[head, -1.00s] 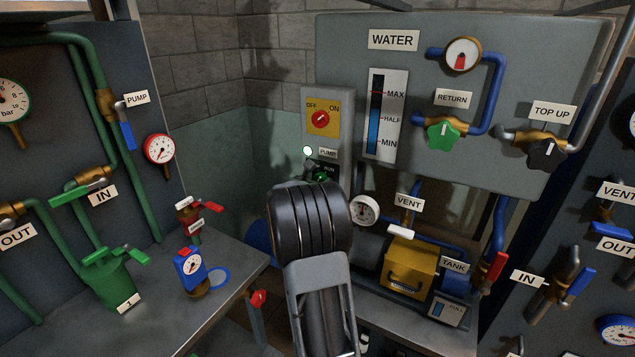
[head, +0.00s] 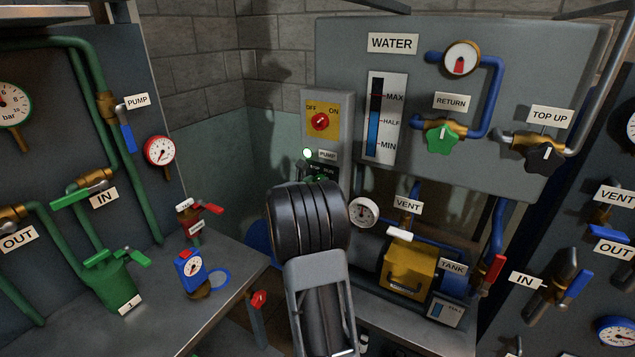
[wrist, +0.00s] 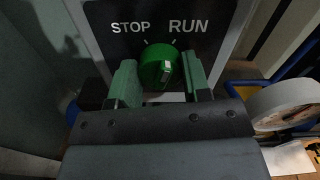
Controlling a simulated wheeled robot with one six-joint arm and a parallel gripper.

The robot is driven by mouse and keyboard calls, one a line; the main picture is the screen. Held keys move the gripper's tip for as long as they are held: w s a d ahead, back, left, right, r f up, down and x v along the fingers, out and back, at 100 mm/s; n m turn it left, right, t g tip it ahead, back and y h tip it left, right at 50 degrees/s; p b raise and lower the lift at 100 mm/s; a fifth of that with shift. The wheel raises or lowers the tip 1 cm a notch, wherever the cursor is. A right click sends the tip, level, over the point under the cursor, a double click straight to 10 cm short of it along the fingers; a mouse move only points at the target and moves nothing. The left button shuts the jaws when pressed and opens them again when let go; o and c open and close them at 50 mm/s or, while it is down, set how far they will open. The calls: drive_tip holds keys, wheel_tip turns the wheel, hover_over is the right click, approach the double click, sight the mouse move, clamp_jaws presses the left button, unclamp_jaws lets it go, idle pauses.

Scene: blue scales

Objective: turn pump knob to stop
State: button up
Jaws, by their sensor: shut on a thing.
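The green pump knob (wrist: 160,70) sits on a dark plate (wrist: 215,45) marked STOP on the left and RUN on the right, in the wrist view. My gripper (wrist: 158,76) is shut on the knob, one green-tinted finger on each side. A pale mark shows on the knob's face; I cannot tell clearly which word it points to. In the head view the dark plate (head: 318,168) shows under the PUMP label, and my arm hides most of the knob and my fingers.
A lit round lamp (head: 307,153) and a red OFF/ON switch (head: 320,121) are just above the knob. A round gauge (head: 364,212) and the yellow pump box (head: 408,270) stand close right of my arm. A grey bench (head: 225,300) is on the left.

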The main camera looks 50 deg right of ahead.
drive_tip(key=n+p, duration=0.3)
drive_tip(key=n, duration=0.2)
drive_tip(key=shift+w+r+n, duration=0.1)
drive_tip(key=shift+n, duration=0.2)
drive_tip(key=shift+a+n+p, duration=0.1)
drive_tip(key=shift+n+p, duration=1)
drive_tip(key=shift+n, duration=0.7)
drive_tip(key=o, duration=0.9)
drive_tip(key=shift+a, duration=0.1)
drive_tip(key=b+v, duration=0.2)
drive_tip(key=v, duration=1.1)
drive_tip(key=shift+a, duration=0.3)
